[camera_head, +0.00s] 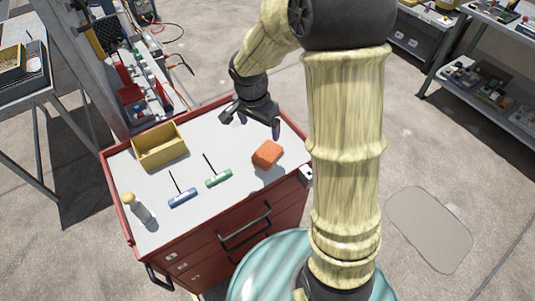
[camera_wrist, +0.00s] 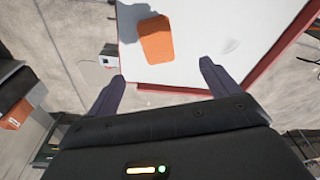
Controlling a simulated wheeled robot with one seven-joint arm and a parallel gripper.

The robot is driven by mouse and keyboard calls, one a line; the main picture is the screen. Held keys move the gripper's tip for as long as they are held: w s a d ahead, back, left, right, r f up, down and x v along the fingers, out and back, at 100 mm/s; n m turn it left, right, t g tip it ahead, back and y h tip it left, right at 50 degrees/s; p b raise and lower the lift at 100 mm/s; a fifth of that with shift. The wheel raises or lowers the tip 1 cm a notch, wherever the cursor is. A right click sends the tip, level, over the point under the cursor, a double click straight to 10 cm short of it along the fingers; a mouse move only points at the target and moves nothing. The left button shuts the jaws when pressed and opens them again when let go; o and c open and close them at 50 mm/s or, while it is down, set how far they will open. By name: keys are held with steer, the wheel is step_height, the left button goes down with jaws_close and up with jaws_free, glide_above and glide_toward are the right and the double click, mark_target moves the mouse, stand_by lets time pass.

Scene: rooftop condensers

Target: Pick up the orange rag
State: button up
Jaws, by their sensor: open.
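The orange rag (camera_head: 267,154) is a small folded block lying on the white top of the red tool cabinet, near its right edge. It also shows in the wrist view (camera_wrist: 156,40), at the upper middle, ahead of my fingertips. My gripper (camera_head: 250,119) is open and empty, above the back right part of the cabinet top, just behind and left of the rag in the head view. In the wrist view the two dark fingers (camera_wrist: 162,70) stand apart, with the rag beyond them. The fingers do not touch the rag.
On the cabinet top (camera_head: 215,145) are a yellow bin (camera_head: 160,146), a green T-handle tool (camera_head: 219,178), a blue T-handle tool (camera_head: 182,197) and a yellow-capped bottle (camera_head: 137,207). A small white box (camera_head: 306,173) is at the cabinet's right side. Shelves (camera_head: 485,85) stand far right.

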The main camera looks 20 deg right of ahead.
glide_above(267, 153)
steer(key=a, duration=0.2)
steer(key=f, duration=0.8)
steer(key=shift+s+d+f, duration=0.2)
steer(key=shift+d+f, duration=0.05)
steer(key=shift+f, duration=0.15)
steer(key=shift+d+f, duration=0.2)
steer(key=shift+f, duration=0.15)
steer(key=f, duration=0.2)
steer(key=d+f+p, duration=0.1)
steer(key=f, duration=0.1)
steer(key=shift+w+f, duration=0.15)
steer(key=shift+w, duration=0.05)
steer(key=shift+c, duration=0.2)
steer(key=c, duration=1.1)
